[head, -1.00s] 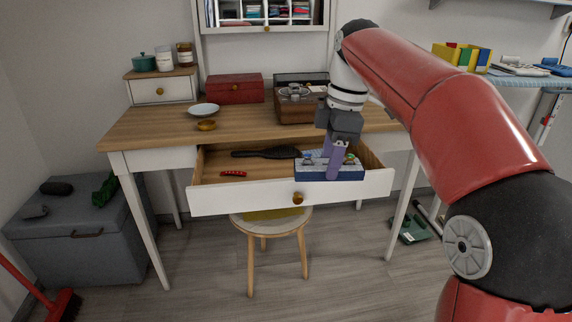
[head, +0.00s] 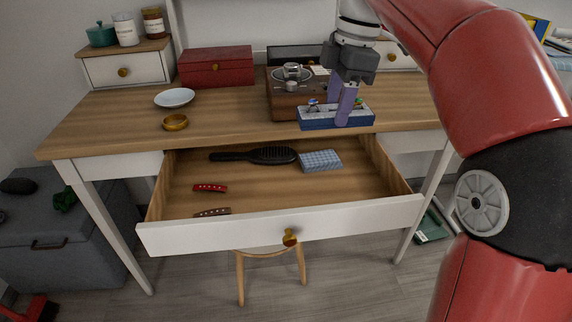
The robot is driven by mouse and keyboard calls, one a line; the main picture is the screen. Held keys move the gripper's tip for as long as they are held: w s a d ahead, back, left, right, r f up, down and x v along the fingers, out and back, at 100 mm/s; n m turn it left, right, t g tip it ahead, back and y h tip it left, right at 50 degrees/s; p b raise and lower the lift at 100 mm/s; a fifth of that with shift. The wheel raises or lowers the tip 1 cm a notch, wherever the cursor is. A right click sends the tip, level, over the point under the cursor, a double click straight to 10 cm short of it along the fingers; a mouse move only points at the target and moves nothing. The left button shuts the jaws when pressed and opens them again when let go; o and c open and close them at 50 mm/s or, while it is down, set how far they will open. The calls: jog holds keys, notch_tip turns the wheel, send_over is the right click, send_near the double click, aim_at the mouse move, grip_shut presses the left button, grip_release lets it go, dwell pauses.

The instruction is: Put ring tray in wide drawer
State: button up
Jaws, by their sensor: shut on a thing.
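The ring tray (head: 316,119) is a small blue box with a light top and rings showing on it. My gripper (head: 345,108) is shut on it, with purple fingers across its right half. The tray appears at the front right of the desktop, in front of the brown wooden box; whether it touches the desk I cannot tell. The wide drawer (head: 230,234) is pulled open below the desktop. Inside it are a black hairbrush (head: 270,155), a blue-grey checked box (head: 320,161), a red clip (head: 209,188) and a brown comb-like piece (head: 213,212).
On the desk (head: 110,115) stand a red box (head: 215,67), a white dish (head: 174,98), a brass bowl (head: 175,122) and a brown wooden box (head: 289,104). The drawer's middle and right front floor is bare. A stool (head: 270,252) stands below.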

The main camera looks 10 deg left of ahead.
notch_tip(320, 180, down, 20)
jog(key=b, duration=0.3)
jog(key=shift+b, duration=0.35)
jog(key=shift+f, duration=0.1)
jog(key=o, duration=1.2)
jog(key=r, duration=0.4)
jog(key=d+r+p, duration=0.1)
jog(key=r, duration=0.3)
jog(key=d+r+p, duration=0.1)
jog(key=r, duration=0.3)
jog(key=shift+w+r, duration=0.1)
jog(key=shift+w, duration=0.15)
